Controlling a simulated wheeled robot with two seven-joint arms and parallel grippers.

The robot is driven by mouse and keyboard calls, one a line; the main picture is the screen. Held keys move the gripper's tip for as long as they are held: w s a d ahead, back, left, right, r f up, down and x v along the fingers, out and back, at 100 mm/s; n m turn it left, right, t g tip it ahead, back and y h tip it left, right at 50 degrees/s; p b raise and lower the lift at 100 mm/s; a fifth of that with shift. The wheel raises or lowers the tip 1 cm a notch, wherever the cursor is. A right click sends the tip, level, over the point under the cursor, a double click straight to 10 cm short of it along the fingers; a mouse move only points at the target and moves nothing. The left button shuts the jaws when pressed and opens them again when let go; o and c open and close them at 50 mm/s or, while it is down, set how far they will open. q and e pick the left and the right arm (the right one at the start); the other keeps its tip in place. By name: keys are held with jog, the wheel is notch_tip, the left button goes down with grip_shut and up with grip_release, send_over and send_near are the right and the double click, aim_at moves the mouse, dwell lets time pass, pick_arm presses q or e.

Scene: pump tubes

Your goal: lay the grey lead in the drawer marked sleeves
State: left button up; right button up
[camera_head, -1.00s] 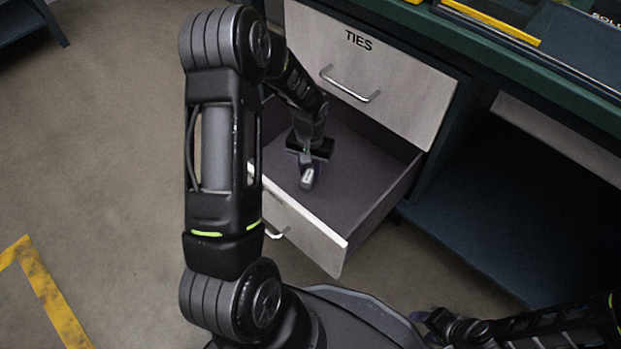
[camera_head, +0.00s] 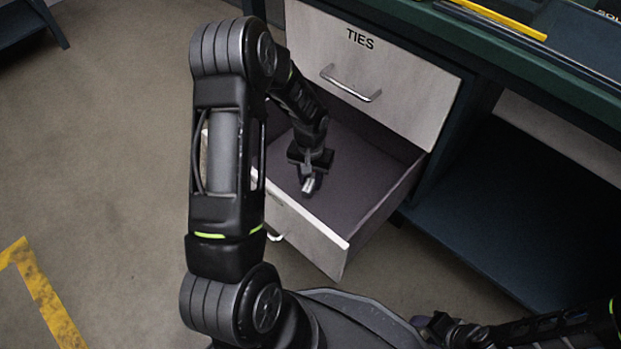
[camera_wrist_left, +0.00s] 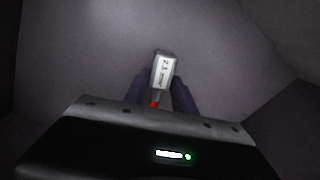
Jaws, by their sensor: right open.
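The grey lead (camera_head: 309,186), a small grey piece with a pale printed label and a red end, is low inside the open lower drawer (camera_head: 362,185). It also shows in the left wrist view (camera_wrist_left: 162,72), between the two fingers. My left gripper (camera_head: 311,175) reaches down into this drawer and is shut on the lead, just above or at the drawer floor; I cannot tell whether it touches. The marking on the open drawer's front is not readable. My right gripper (camera_head: 428,325) is open and empty at the bottom right, well away from the drawer.
A closed drawer marked TIES (camera_head: 385,80) is right above the open one. The drawer's walls surround my left gripper. A dark shelf (camera_head: 500,210) lies to the right under the green-edged bench (camera_head: 500,65). The floor at left is clear, with yellow tape (camera_head: 45,300).

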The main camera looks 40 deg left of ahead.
pick_arm(q)
jog(key=o, duration=0.3)
notch_tip(320, 180, up, 12)
jog(key=p, duration=0.4)
jog(key=shift+r+p, duration=0.2)
jog(key=shift+p, duration=0.2)
dwell(0.4)
